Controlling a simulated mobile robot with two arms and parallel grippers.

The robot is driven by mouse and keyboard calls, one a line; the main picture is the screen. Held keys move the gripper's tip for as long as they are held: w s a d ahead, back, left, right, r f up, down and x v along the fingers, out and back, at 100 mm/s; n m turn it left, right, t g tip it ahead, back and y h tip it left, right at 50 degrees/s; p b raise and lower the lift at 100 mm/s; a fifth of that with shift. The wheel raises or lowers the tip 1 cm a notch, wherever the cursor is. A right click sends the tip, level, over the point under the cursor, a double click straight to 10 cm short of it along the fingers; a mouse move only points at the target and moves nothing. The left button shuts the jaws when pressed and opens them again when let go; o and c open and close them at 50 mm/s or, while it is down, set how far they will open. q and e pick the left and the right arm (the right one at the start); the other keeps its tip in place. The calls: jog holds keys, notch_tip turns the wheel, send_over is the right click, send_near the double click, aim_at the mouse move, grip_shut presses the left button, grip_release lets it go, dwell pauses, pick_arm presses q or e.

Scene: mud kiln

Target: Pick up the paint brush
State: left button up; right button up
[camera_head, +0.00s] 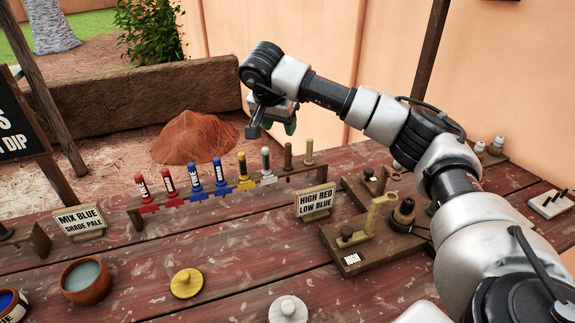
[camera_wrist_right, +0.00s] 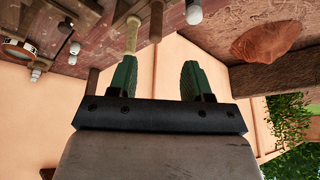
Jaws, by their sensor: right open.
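A low wooden rack (camera_head: 205,193) holds a row of upright handles: two red, two blue, a yellow one (camera_head: 242,170), a grey-white one (camera_head: 265,163), a brown one (camera_head: 288,156) and a tan one (camera_head: 309,152). No bristles show, so I cannot tell which is the paint brush. My right gripper (camera_head: 272,127) is open and empty, above and behind the rack's right half. In the right wrist view its green fingers (camera_wrist_right: 157,70) are apart; the tan handle (camera_wrist_right: 131,36) and the brown handle (camera_wrist_right: 156,20) appear beyond them. My left gripper is out of view.
A "HIGH RED LOW BLUE" sign (camera_head: 315,202) and a wooden stand with knobs (camera_head: 375,245) are right of the rack.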

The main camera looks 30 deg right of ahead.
aim_at(288, 145)
jog(key=x, duration=0.4)
jog(key=shift+d+f, duration=0.15)
jog(key=shift+d, duration=0.05)
jog(key=x, duration=0.2)
jog(key=p+x, duration=0.1)
jog(key=x, duration=0.2)
jog(key=shift+s+d+f, duration=0.1)
jog(key=shift+s+d, duration=0.05)
jog(key=shift+s, duration=0.05)
grip_shut()
